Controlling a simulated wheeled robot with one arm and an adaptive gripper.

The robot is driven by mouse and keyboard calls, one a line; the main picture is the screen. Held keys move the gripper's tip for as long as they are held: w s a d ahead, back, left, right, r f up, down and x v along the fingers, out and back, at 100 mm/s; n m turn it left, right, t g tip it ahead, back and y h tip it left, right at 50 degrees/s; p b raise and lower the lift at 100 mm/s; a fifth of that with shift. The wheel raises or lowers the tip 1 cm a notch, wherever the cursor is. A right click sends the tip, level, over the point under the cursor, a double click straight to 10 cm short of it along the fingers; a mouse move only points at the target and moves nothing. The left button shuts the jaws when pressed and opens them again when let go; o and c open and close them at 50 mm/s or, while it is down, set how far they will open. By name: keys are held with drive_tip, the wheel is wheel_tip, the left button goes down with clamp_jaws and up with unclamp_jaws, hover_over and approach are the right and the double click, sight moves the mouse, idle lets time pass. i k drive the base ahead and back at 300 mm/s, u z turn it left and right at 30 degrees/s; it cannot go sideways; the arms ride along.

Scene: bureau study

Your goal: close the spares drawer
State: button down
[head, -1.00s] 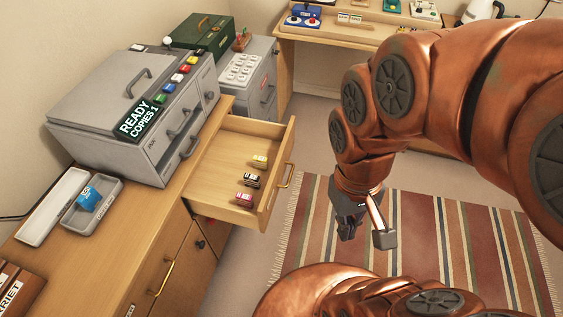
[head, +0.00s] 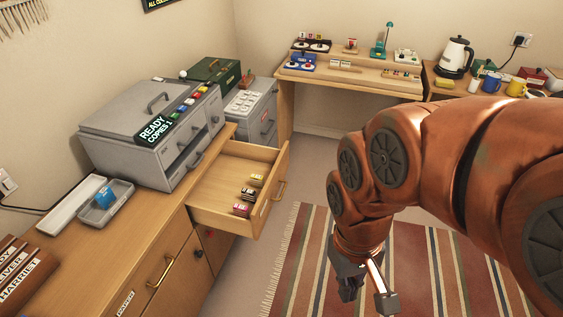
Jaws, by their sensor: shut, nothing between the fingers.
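The open wooden drawer (head: 208,219) sticks out of the long wooden cabinet, to the right of the grey copier. I cannot read a label that names it as the spares drawer. It has a brass handle (head: 280,190) on its front. Inside lie a yellow cartridge (head: 257,179), a dark cartridge (head: 249,193) and a red-pink cartridge (head: 241,209). My gripper (head: 367,296) is to the right of the drawer and nearer to me, above the striped rug, apart from the drawer front. It is shut and empty, pointing down.
The grey copier (head: 130,136) stands on the cabinet top (head: 92,252), beside a grey tray (head: 118,205) holding a blue item. A striped rug (head: 300,262) covers the floor right of the drawer. A desk (head: 350,80) stands at the back. Bare floor lies between drawer and rug.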

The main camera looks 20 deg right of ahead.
sight(210, 203)
drive_tip(key=u, duration=0.6)
drive_tip(key=i, duration=0.95)
drive_tip(key=z, duration=0.3)
